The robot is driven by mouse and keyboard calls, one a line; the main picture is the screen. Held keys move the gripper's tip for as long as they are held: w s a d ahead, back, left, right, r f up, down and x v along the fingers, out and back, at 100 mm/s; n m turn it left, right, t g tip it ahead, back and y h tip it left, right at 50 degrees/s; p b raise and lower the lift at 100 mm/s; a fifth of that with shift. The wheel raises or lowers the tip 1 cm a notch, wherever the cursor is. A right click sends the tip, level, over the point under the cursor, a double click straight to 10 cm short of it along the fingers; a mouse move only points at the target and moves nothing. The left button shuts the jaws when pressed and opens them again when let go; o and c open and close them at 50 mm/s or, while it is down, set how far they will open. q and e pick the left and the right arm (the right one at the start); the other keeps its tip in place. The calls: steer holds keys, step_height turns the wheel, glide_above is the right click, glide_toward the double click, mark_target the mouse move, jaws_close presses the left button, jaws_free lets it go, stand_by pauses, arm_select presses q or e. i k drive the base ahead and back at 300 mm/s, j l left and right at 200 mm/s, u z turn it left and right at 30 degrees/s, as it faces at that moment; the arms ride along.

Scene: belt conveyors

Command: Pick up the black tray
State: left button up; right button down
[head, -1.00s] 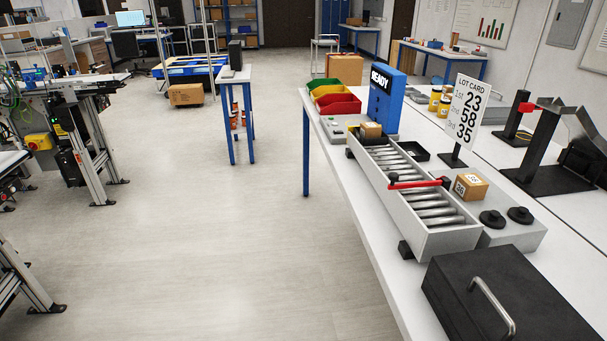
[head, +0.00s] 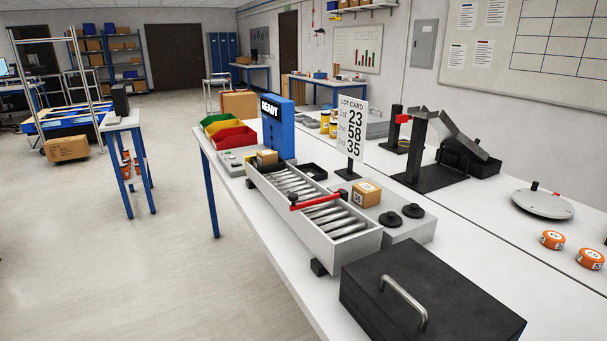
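A small square black tray (head: 314,171) with raised edges lies on the white table in the head view. It sits just behind the roller conveyor (head: 315,209), between the blue READY box and the lot card stand. It looks empty. Neither of my grippers is in view.
A red bar (head: 316,201) crosses the conveyor. A blue READY box (head: 278,128), a lot card (head: 351,127) and a cardboard box (head: 366,194) stand around the tray. A black case (head: 430,290) with a handle fills the near table end.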

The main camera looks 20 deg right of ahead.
mark_target(314, 172)
steer(key=z, duration=0.75)
steer(key=i+j+z, duration=0.15)
steer(key=z, duration=0.3)
steer(key=i+j+z, duration=0.1)
steer(key=j+z, duration=0.6)
steer(key=z, duration=0.15)
steer(key=j+z, duration=0.55)
steer(key=j, duration=0.3)
steer(key=k+j+z, duration=0.15)
steer(key=j, duration=0.3)
steer(key=j+z, duration=0.15)
steer(key=j, duration=0.25)
steer(key=k+j+z, duration=0.15)
steer(key=j, duration=0.3)
steer(key=k+j+z, duration=0.15)
steer(key=j, duration=0.25)
